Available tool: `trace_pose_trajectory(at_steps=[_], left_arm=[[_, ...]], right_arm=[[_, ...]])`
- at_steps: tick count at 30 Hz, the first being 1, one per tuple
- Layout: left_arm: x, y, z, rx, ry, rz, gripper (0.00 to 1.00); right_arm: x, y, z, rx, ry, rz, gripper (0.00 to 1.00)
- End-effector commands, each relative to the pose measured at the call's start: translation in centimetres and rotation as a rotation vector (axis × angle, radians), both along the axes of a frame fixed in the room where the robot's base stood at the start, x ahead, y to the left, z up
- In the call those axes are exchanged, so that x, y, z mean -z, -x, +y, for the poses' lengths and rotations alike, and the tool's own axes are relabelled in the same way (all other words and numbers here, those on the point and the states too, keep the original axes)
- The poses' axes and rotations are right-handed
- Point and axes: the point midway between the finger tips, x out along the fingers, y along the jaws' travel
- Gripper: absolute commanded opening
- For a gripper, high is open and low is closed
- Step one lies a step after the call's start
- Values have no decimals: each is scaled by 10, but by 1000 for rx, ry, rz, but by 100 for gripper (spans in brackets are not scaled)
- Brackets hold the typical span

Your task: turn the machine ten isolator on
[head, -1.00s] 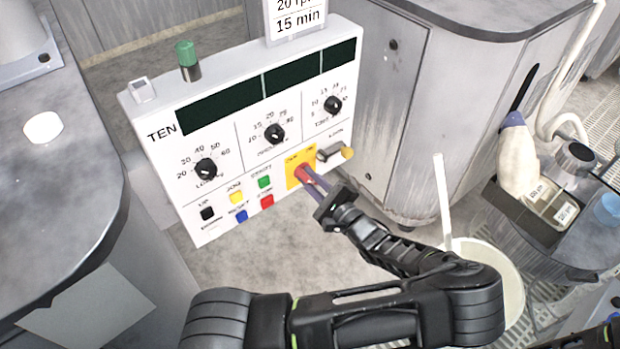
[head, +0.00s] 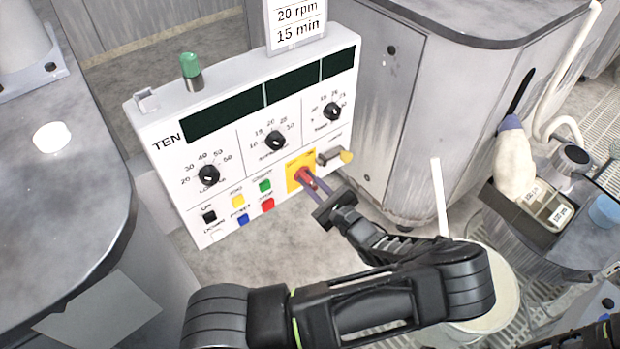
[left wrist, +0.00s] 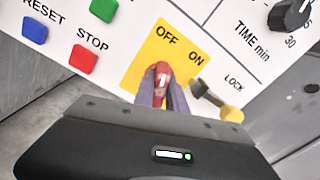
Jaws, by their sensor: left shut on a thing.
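The isolator is a red rotary handle (head: 304,176) on a yellow plate (head: 293,181) at the lower right of the control panel marked TEN (head: 185,155). In the left wrist view the red handle (left wrist: 160,82) stands below the OFF and ON labels on the yellow plate (left wrist: 150,55). Its white mark points roughly up towards OFF. My left gripper (head: 311,185) is shut on the handle, one finger on each side; its fingertips show in the left wrist view (left wrist: 160,90). The fingers hide part of the handle.
A lock lever with a yellow tip (head: 345,156) sits close to the right of the isolator. Red STOP (head: 267,205) and green START (head: 265,186) buttons are close on the left. A grey cabinet (head: 400,120) stands behind to the right.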

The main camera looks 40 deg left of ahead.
Motion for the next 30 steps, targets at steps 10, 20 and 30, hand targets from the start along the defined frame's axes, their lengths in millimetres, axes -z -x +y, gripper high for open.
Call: trace_pose_trajectory(at_steps=[10,20,30], left_arm=[[-1,-1,-1,-1,-90,315,0],[0,-3,-1,0,-182,615,0],[1,-5,-2,1,-270,910,0]], right_arm=[[-17,0,0,0,0,0,0],[-26,0,0,0,0,0,0],[-30,0,0,0,0,0,0]])
